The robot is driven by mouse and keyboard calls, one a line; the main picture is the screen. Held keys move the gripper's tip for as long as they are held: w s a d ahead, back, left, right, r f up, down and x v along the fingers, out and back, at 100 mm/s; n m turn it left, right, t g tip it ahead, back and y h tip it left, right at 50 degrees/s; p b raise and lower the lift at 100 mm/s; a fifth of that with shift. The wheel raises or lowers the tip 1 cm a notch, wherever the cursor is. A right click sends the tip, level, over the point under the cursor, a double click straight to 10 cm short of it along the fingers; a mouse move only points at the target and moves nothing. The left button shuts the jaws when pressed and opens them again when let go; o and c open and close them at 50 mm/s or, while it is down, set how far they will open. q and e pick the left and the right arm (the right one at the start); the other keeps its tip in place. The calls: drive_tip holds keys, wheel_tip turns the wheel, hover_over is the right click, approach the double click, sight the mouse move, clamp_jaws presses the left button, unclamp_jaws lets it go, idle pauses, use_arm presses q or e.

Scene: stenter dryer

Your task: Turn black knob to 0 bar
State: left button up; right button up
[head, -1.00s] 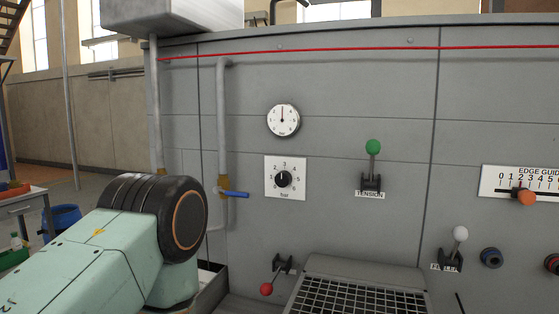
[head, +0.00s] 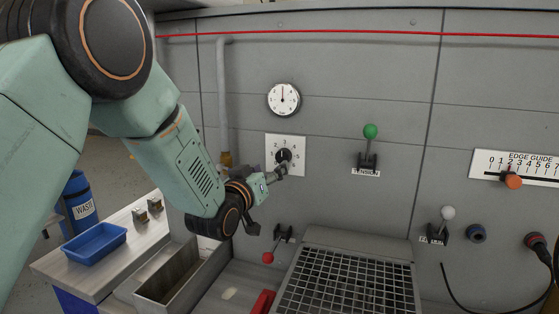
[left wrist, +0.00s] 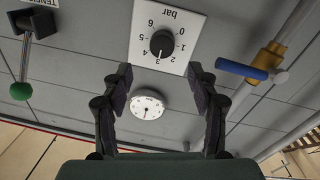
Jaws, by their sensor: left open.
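The black knob (head: 284,156) sits on a white square dial plate (head: 299,168) on the grey panel. In the left wrist view, which looks upside down, the knob (left wrist: 162,43) shows clearly on the plate marked "bar", numbered 0 to 6. Its white mark points at about 3. My left gripper (head: 278,173) is just in front of the plate's lower part in the head view. In the left wrist view the gripper (left wrist: 160,75) is open and empty, its two fingers spread with the knob ahead between their tips, apart from it. My right gripper is out of view.
A round gauge (head: 283,99) is above the plate. A valve with a blue handle (left wrist: 241,69) is beside it. A green-knobbed lever (head: 370,132), a red-knobbed lever (head: 268,257) and a grille (head: 350,283) are nearby. A blue tray (head: 94,244) lies on a table at left.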

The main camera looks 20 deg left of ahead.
sight(282, 159)
use_arm(q)
drive_tip(key=w, duration=0.4)
drive_tip(key=w+p, duration=0.1)
drive_tip(key=w, duration=0.1)
drive_tip(key=shift+d+f, duration=0.15)
drive_tip(key=shift+f, duration=0.15)
drive_tip(key=shift+w+d+r, duration=0.15)
drive_tip(key=shift+w+d, duration=0.05)
drive_tip(key=shift+w, duration=0.4)
drive_tip(key=shift+w+a+f, duration=0.1)
drive_tip(key=shift+w+f, duration=0.1)
drive_tip(key=shift+w, duration=0.2)
drive_tip(key=shift+s+r, duration=0.15)
drive_tip(key=shift+s, duration=0.1)
drive_tip(key=c, duration=1.2)
